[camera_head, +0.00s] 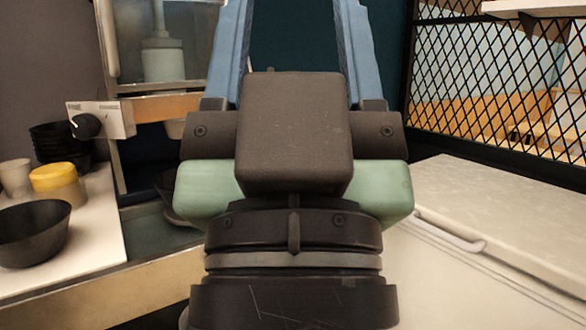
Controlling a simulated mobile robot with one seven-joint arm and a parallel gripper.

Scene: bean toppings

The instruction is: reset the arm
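My gripper (293,25) fills the middle of the head view and points up and away. Its two blue fingers stand wide apart, and the space between them looks empty. The fingertips reach the top edge of the picture and may be cut off. The dark and green gripper body (296,135) hides much of what lies behind it.
At left, a white counter (95,235) holds a black bowl (35,232), stacked dark bowls (60,145) and a yellow-topped container (57,184). A machine with a black knob (86,126) stands behind. At right are a pale chest lid (500,205) and black mesh (490,75).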

